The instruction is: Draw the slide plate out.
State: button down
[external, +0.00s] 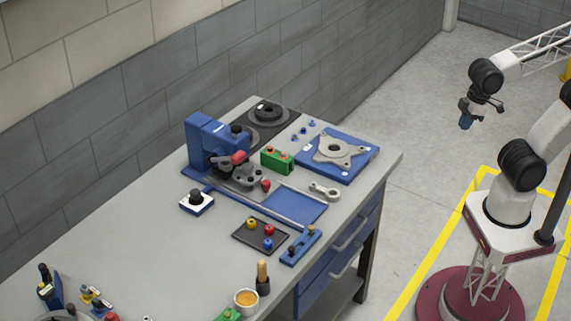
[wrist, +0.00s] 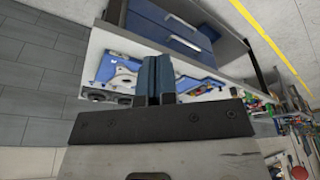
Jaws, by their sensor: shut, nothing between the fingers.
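My gripper (external: 466,122) hangs in the air at the right, pointing down, beyond the bench's right edge and well apart from the fixture. In the wrist view its two blue fingers (wrist: 156,82) are together, with nothing between them. The blue chassis fixture (external: 205,138) stands at the back of the bench, with a red-ended handle (external: 238,157). What looks like the slide plate (external: 238,187) is a grey plate at the fixture's foot, partly hidden under a grey round part (external: 249,175). A flat blue bed (external: 297,207) runs from it toward the bench's front edge.
A blue tray with a grey flange plate (external: 338,150), a green block (external: 276,160) and a grey link (external: 325,191) lie near the bed. A dark tray (external: 247,239) with coloured knobs and a blue block (external: 301,245) stand on its other side.

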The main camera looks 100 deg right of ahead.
dwell(0.3)
